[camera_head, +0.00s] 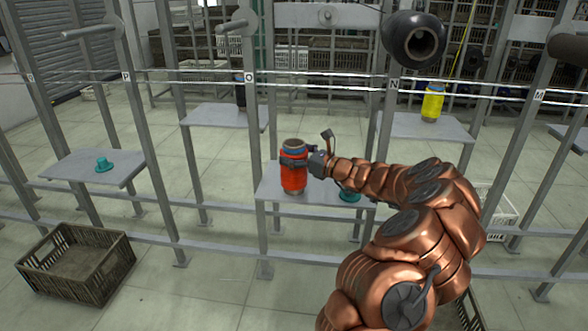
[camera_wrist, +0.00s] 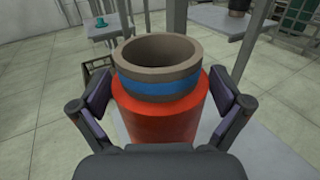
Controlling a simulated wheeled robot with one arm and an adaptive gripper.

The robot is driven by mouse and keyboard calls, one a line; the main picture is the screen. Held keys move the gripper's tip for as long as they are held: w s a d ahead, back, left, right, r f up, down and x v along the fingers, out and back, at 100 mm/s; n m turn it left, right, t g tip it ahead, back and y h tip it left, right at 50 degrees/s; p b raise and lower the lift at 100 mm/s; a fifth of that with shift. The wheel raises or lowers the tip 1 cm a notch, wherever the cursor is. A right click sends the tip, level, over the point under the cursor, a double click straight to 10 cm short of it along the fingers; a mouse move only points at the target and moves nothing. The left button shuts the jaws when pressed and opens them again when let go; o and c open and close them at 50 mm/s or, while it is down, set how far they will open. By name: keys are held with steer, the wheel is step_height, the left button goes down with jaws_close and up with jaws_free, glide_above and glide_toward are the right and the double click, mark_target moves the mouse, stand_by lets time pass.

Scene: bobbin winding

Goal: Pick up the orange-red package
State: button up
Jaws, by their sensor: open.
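The orange-red package (camera_head: 293,178) is a bobbin-like cylinder with a blue band and a grey-brown hollow core at the top. It stands upright on a grey shelf plate (camera_head: 268,190) in the middle of the head view. In the wrist view the package (camera_wrist: 165,125) fills the centre, and I look down into its open core. My gripper (camera_head: 293,160) is at the upper part of the package. In the wrist view the fingers of my gripper (camera_wrist: 163,112) are spread, one on each side of the package, with the right one very close to its side. Any contact is unclear.
A teal spool (camera_head: 348,196) sits on the same plate, partly behind my arm. Another teal spool (camera_head: 104,164) is on the left plate, and a yellow package (camera_head: 432,103) on the right plate. Grey posts surround the plates. A crate (camera_head: 118,262) stands on the floor.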

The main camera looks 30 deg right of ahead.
steer(key=c, duration=1.1)
steer(key=shift+r, duration=0.1)
